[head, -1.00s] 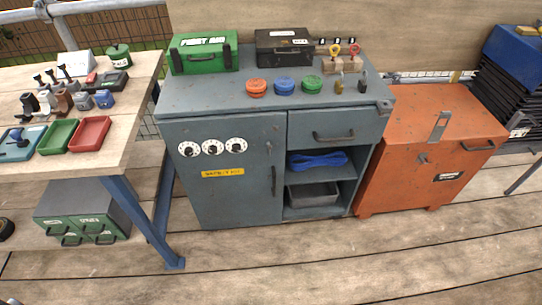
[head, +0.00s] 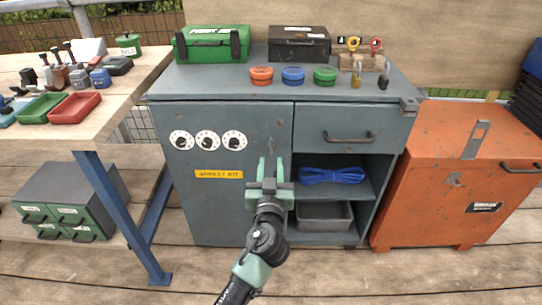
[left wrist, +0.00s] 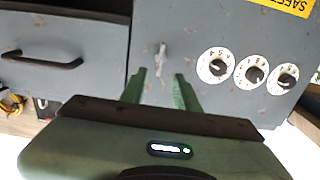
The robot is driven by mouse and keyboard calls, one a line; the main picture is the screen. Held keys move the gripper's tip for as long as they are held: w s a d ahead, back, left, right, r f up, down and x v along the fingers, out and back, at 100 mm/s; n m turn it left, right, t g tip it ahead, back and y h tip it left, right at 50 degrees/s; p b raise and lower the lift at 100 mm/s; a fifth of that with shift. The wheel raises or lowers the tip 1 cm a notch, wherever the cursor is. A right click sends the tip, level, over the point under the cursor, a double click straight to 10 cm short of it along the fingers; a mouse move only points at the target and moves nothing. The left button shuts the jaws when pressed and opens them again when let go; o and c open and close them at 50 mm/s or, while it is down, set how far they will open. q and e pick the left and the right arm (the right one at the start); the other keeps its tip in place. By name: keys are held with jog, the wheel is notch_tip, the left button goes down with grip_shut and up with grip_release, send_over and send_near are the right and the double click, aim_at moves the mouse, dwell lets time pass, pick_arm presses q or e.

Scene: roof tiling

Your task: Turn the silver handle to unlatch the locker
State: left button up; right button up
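The locker is a grey cabinet whose door (head: 230,115) is shut and carries three white dials and a yellow "SAFETY KIT" label. A small silver handle (head: 274,148) sits near the door's right edge; it also shows in the left wrist view (left wrist: 160,58), where the scene appears upside down. My left gripper (head: 271,166) is in front of the door, just below the handle in the head view. Its two green fingers (left wrist: 160,88) are apart, with nothing between them, and point toward the handle. The fingertips look clear of it. My right gripper is not in view.
Right of the door are a drawer (head: 350,130) and open shelves with blue rope (head: 332,175) and a grey bin (head: 322,216). An orange chest (head: 450,180) stands right, a wooden workbench (head: 100,115) left. Cases, colored discs and padlocks sit on the cabinet top.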

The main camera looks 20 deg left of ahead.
aim_at(271, 147)
pick_arm(q)
jog(key=x, duration=0.7)
jog(key=shift+f, duration=0.15)
grip_shut()
